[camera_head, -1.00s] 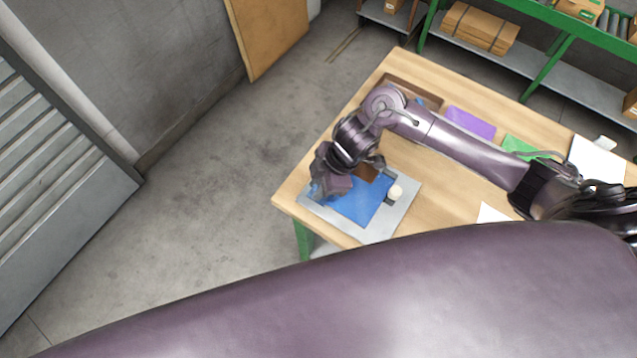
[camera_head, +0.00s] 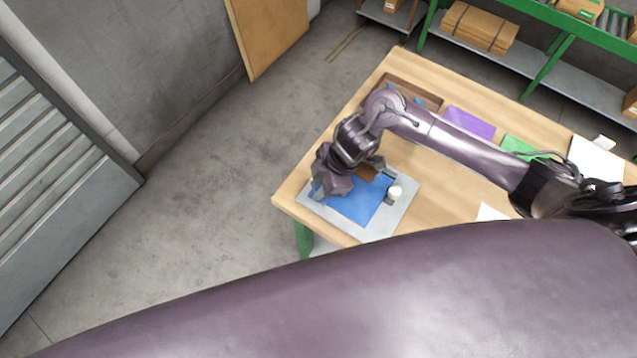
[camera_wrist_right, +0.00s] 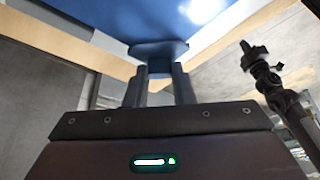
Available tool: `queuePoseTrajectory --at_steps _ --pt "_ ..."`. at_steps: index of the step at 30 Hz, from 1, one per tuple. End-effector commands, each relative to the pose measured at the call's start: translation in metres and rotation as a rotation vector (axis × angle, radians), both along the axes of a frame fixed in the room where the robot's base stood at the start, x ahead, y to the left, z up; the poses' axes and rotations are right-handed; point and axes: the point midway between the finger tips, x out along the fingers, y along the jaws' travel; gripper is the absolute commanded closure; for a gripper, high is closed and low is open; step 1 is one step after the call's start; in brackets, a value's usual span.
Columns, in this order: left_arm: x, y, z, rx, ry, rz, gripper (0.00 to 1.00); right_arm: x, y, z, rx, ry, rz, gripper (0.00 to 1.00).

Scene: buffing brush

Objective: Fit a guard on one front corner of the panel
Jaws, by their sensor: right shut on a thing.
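The blue panel (camera_head: 358,205) lies on a grey plate (camera_head: 378,229) at the near left end of the workbench. It also shows along the top of the right wrist view (camera_wrist_right: 165,18). My right gripper (camera_wrist_right: 160,75) is shut on a small dark blue guard (camera_wrist_right: 158,52). The guard is at a corner of the panel; I cannot tell whether it is fully seated. In the head view my right gripper (camera_head: 322,187) is over the panel's left corner and hides it. My left gripper is not in view.
A white round piece (camera_head: 395,192) stands at the panel's right side, and a brown block (camera_head: 368,172) is behind the gripper. A brown tray (camera_head: 432,93) holds blue pieces. Purple (camera_head: 470,122) and green (camera_head: 522,147) sheets lie farther right. The wooden bench (camera_head: 432,180) is clear between.

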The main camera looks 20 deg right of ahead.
Motion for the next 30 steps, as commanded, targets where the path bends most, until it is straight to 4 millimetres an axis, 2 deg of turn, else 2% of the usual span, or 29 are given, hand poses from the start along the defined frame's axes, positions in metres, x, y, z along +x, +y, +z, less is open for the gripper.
queuePoseTrajectory --at_steps 14,15,18,20,26,30 --pt "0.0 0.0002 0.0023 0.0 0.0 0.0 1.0 -0.0003 -0.0024 -0.0002 0.0 0.0 -0.001 0.99" --pt "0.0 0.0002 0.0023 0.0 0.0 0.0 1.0 -0.0003 -0.0024 -0.0002 0.0 0.0 -0.001 0.73" --pt "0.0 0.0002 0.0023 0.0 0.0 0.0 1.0 -0.0003 -0.0024 -0.0001 0.0 0.0 -0.001 0.59" --pt "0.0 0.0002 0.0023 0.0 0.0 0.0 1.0 -0.0003 -0.0024 -0.0001 0.0 0.0 -0.001 0.52" --pt "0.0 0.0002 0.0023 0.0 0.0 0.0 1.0 -0.0003 -0.0025 -0.0002 0.0 0.0 -0.001 0.51" --pt "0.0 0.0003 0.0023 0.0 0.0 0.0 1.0 -0.0003 -0.0024 -0.0001 0.0 0.0 -0.001 0.33"
